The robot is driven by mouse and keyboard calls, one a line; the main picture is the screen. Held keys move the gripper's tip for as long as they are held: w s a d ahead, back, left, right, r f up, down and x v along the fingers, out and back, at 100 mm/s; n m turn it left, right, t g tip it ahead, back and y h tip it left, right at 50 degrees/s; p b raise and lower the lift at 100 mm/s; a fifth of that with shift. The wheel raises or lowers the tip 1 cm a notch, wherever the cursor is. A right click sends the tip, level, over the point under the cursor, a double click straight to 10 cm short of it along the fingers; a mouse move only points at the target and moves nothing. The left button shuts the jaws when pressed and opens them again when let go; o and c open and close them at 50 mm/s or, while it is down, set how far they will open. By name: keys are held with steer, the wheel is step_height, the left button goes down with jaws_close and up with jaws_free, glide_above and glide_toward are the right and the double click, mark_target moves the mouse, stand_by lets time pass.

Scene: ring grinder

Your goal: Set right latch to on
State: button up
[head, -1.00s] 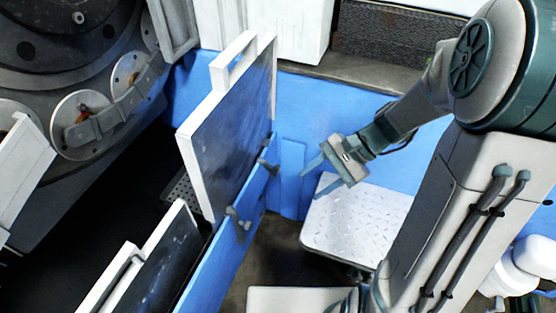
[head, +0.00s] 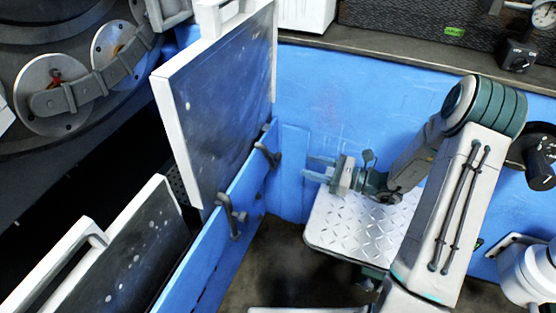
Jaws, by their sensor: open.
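Two dark latches sit along the top of the blue panel (head: 222,262) in the head view. The right one in the picture (head: 267,156) is farther back, near the panel's far corner. The other latch (head: 233,216) is nearer, to its lower left. I cannot tell either latch's setting. My gripper (head: 306,168) is open and empty, with its fingers pointing left toward the right latch. A clear gap lies between the fingertips and that latch.
A dark door with a white frame (head: 215,105) stands upright behind the latches. A second, lower one (head: 130,255) is at the lower left. A metal tread plate (head: 335,232) lies below my gripper. A blue wall (head: 340,100) is behind it.

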mark_target(278, 157)
steer(key=b+x, duration=0.2)
steer(key=x, duration=0.8)
steer(key=shift+w+a, duration=0.1)
steer(key=shift+a, duration=0.25)
